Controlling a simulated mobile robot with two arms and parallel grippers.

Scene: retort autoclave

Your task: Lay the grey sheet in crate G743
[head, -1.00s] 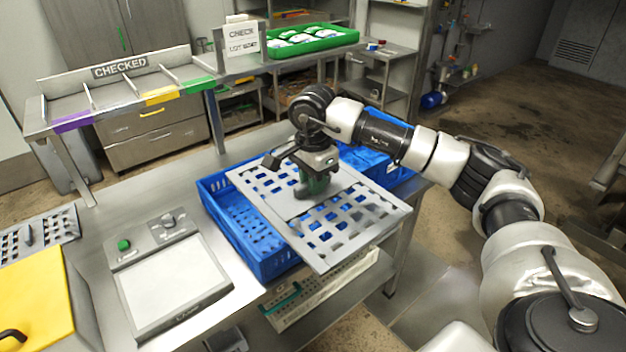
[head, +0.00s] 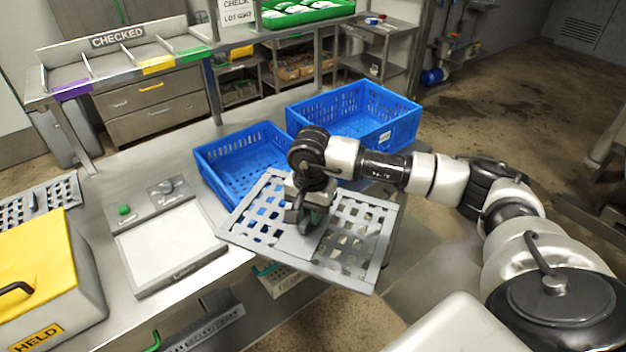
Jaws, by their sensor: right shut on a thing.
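The grey sheet (head: 345,268) is a perforated plate with a solid middle strip. My right gripper (head: 308,222) is shut on it near its middle, and the gripper body hides the exact grip. The sheet hangs over the front part of the nearer blue crate (head: 225,187) and past the table's front edge. A second blue crate (head: 403,130) stands behind and to the right, with a small white label whose text is too small to read. I cannot tell which crate is G743. My left gripper is not in view.
A scale-like device (head: 170,262) stands left of the nearer crate. A yellow-topped box (head: 35,265) marked HELD is at the lower left. Another perforated grey sheet (head: 62,192) lies at the left. A CHECKED rack (head: 118,40) stands at the back.

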